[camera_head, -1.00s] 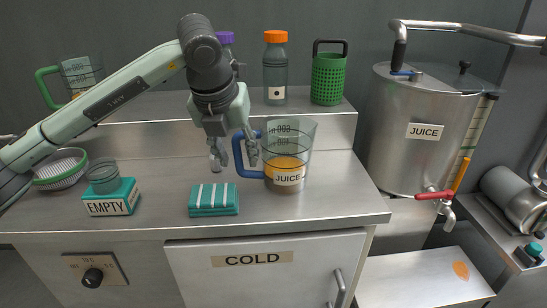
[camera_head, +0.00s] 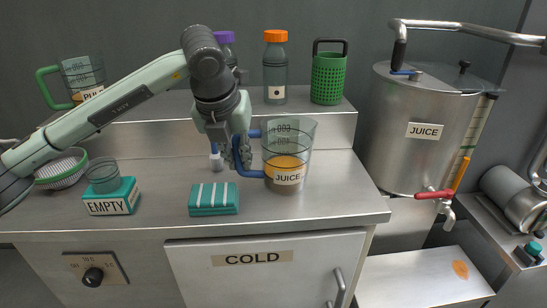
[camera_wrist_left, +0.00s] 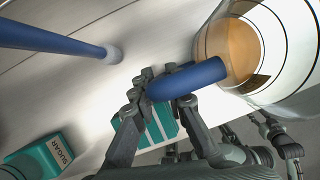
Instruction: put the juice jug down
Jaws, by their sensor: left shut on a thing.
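The juice jug (camera_head: 285,158) is a clear measuring jug with a blue handle, a JUICE label and orange juice in its lower part. It stands upright on the steel counter (camera_head: 335,200). My left gripper (camera_head: 240,158) is shut on the jug's blue handle, at the jug's left side. In the left wrist view the fingers (camera_wrist_left: 160,95) close around the blue handle (camera_wrist_left: 188,78), and the jug (camera_wrist_left: 240,50) shows at upper right with juice inside. My right gripper is not in view.
A striped teal block (camera_head: 213,200) lies just left of the jug. A teal EMPTY box (camera_head: 112,200) with a glass on it stands further left. A raised shelf behind holds an orange-capped bottle (camera_head: 275,72) and a green basket (camera_head: 328,76). Counter to the jug's right is clear.

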